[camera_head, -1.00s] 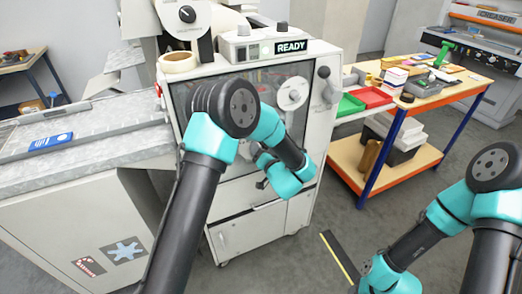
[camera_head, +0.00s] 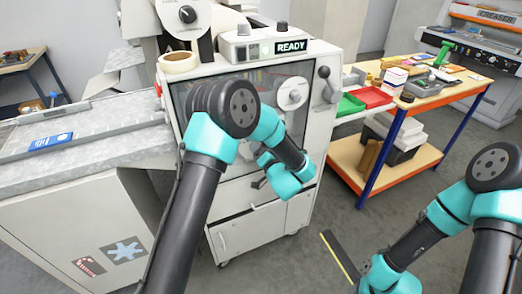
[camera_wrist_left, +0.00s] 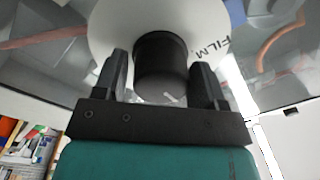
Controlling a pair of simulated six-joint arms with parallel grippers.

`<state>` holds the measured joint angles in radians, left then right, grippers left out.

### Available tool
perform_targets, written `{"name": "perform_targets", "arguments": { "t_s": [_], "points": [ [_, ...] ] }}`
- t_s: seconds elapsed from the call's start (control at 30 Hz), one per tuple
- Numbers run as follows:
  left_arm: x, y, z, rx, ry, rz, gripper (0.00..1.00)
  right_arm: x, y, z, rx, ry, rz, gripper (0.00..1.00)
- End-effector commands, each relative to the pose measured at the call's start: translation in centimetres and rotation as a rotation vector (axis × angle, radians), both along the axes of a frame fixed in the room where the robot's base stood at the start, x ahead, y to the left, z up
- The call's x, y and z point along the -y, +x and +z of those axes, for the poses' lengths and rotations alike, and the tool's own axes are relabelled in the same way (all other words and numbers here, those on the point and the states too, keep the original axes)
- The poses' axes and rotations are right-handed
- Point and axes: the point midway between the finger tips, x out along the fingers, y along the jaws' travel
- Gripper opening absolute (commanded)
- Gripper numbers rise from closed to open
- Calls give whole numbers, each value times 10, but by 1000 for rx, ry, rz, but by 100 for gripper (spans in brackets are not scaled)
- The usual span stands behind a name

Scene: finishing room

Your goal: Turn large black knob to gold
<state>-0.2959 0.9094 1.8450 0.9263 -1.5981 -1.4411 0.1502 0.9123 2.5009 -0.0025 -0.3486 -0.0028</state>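The large black knob (camera_wrist_left: 161,62) sits on a white round dial (camera_wrist_left: 112,28) in the left wrist view. The word FILM is printed on the dial to the right of the knob. A short white mark shows on the knob's lower right. My left gripper (camera_wrist_left: 162,82) is open, with one dark finger on each side of the knob. A thin gap shows at the left finger; I cannot tell whether the right finger touches. In the head view my left arm hides the gripper and the knob. My right gripper is out of view; only its arm shows at lower right.
The machine (camera_head: 232,229) has a glass front, a pale disc (camera_head: 292,93), a side lever (camera_head: 323,73) and a READY display (camera_head: 291,46). A workbench (camera_head: 462,88) with green and red trays stands to the right. A metal worktop (camera_head: 100,150) is at left.

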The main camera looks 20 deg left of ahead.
Motion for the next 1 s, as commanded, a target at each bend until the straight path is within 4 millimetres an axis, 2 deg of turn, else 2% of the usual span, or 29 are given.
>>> {"name": "perform_targets", "arguments": {
  "t_s": [0.03, 0.13, 0.57, 0.77, 1.0],
  "points": [
    [0, 0, 0, 1, -1, 0, 70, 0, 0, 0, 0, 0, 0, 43],
    [0, 0, 0, 2, 0, 0, 79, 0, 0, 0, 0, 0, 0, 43],
    [7, -6, 0, 2, -1, -2, 79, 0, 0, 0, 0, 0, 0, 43],
    [26, -28, 0, 1, 0, -4, 79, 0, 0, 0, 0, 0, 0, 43],
    [56, -63, -1, 1, 1, -5, 79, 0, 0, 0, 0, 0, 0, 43]
  ]
}}
